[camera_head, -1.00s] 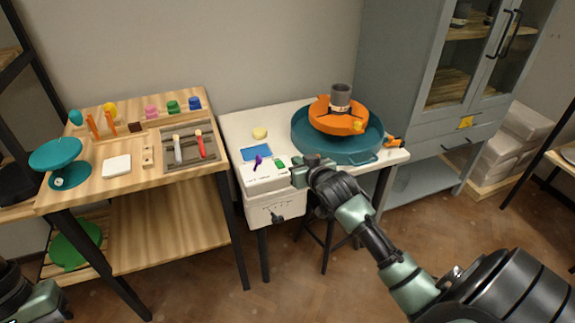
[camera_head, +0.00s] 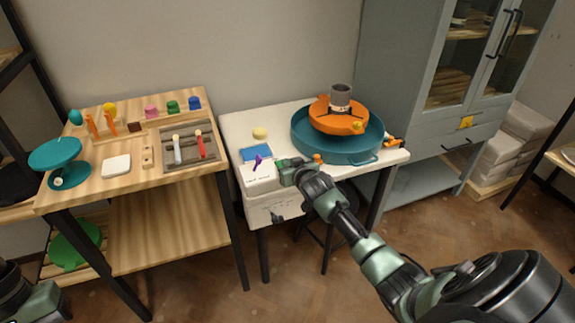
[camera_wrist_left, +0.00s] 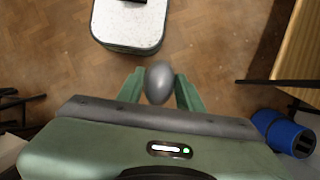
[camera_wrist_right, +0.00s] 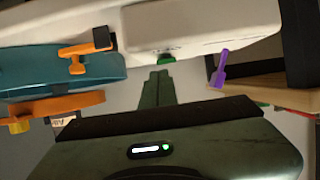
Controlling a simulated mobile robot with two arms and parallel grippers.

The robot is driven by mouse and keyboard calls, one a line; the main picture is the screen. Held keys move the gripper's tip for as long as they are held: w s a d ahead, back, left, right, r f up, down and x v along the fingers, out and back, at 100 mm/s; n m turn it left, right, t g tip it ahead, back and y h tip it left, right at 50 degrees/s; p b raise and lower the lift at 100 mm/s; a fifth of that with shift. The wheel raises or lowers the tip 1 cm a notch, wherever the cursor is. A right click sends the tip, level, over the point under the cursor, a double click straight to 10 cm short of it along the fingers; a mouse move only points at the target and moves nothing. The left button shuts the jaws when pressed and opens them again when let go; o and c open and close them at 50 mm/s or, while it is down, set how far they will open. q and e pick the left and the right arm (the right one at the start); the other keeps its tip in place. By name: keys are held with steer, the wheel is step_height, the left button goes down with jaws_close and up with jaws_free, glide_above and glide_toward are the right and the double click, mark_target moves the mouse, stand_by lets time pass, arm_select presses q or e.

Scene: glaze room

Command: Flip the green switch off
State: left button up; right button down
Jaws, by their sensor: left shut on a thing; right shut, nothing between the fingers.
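The white control box (camera_head: 262,181) stands at the front left of the white table. A purple switch lever (camera_head: 258,161) sticks up from it. My left gripper (camera_wrist_left: 160,88) is shut on a smooth grey egg-shaped thing (camera_wrist_left: 159,82), above the floor.
A teal basin (camera_head: 309,143) with an orange wheel (camera_head: 325,119) and grey cup (camera_head: 340,96) stands right of the box. A wooden workbench (camera_head: 131,186) with tools stands left. A grey cabinet (camera_head: 397,80) is at right.

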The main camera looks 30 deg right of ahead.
steer(key=shift+f, duration=0.15)
